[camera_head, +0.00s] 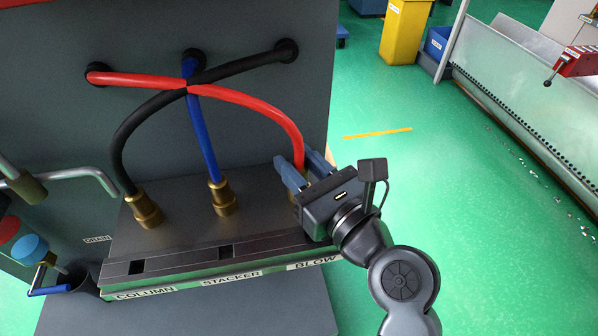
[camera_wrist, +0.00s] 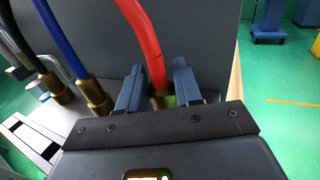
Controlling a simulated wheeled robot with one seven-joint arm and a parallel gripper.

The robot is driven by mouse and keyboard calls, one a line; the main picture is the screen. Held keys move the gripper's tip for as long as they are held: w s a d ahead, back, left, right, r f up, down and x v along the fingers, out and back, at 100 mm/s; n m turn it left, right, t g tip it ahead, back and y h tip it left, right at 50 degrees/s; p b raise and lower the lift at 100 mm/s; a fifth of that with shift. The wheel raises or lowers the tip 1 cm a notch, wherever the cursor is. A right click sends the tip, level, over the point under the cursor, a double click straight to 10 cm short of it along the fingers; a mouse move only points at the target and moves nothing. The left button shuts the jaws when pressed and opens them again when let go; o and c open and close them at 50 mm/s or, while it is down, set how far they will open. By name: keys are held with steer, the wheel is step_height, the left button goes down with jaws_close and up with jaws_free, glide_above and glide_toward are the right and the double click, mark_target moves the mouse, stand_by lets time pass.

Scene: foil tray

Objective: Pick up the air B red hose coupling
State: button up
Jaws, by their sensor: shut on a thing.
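The red hose (camera_head: 235,96) runs from a port at the left of the grey panel, over the other hoses, down to the right end of the block above the BLOW label. Its brass coupling (camera_wrist: 160,101) shows between my fingers in the wrist view, and is mostly hidden by my gripper in the head view. My gripper (camera_head: 304,169) is shut on this coupling, one blue finger on each side; the gripper also shows in the wrist view (camera_wrist: 157,85). The coupling appears to be at its place on the block; its lower end is hidden.
The blue hose (camera_head: 205,145) and black hose (camera_head: 125,135) stand left in brass couplings above STACKER and COLUMN, crossing under the red hose. A metal pipe (camera_head: 85,173) and blue-capped valve (camera_head: 30,250) are further left. Green floor (camera_head: 470,200) is open on the right.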

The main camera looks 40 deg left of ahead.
mark_target(304, 169)
jaws_close()
steer(key=shift+r, duration=0.6)
steer(key=r, duration=0.3)
steer(key=shift+w+d+r+p, duration=0.1)
steer(key=shift+d+r+p, duration=0.15)
steer(key=shift+d+p, duration=0.15)
steer(key=d+r, duration=0.6)
steer(key=d, duration=0.5)
steer(key=shift+w+r, duration=0.25)
steer(key=shift+f+p, duration=0.15)
steer(key=shift+p, duration=0.3)
